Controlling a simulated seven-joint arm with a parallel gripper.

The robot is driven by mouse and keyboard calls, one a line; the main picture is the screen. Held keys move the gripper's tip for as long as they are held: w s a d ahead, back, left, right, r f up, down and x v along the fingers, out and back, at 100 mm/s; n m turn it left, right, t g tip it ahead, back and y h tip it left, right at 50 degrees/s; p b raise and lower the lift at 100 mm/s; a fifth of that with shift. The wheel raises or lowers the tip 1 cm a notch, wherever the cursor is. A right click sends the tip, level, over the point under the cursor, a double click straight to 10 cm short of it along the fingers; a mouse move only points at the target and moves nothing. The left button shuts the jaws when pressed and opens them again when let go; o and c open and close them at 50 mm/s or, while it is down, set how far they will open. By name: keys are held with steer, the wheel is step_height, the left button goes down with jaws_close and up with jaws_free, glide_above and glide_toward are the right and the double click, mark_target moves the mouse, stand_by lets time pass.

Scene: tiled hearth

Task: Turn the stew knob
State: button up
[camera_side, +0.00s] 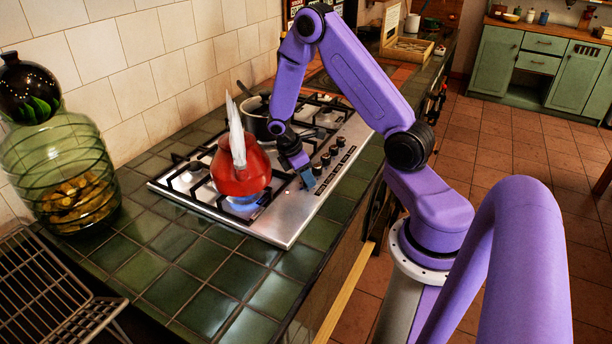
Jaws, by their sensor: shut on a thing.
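A steel gas hob (278,228) is set in the green tiled counter, with a row of dark knobs (326,159) along its right side. My gripper (308,181) reaches down at the near end of this row and is shut on the nearest knob, which its fingers mostly hide. The knob's angle cannot be told. A red pot (240,172) with a pale, upright, pointed shape at it stands on the near burner, and a blue flame (244,203) shows under it. A dark grey pot (256,125) stands on a burner farther back. Neither pot's contents can be made out.
A large green glass jar (62,180) and a wire rack (50,290) stand at the left. The tiled wall (150,60) runs behind the hob. An open wooden box (408,48) lies farther along the counter. The near counter tiles (190,275) are clear.

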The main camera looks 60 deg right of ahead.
steer(key=m+y, duration=0.1)
steer(key=m, duration=0.2)
steer(key=m+g, duration=0.1)
steer(key=m, duration=0.2)
steer(key=shift+w+d+g+y, duration=0.1)
steer(key=shift+d+g+y, duration=0.05)
steer(key=shift+g+y, duration=0.2)
steer(key=m+y, duration=0.1)
steer(key=m, duration=0.2)
steer(key=m+y, duration=0.1)
steer(key=m, duration=0.2)
steer(key=shift+d+y, duration=0.1)
steer(key=shift+y, duration=0.25)
steer(key=shift+m, duration=0.4)
steer(key=o, duration=1)
steer(key=shift+o, duration=0.2)
steer(key=v, duration=1.7)
steer(key=shift+r, duration=0.3)
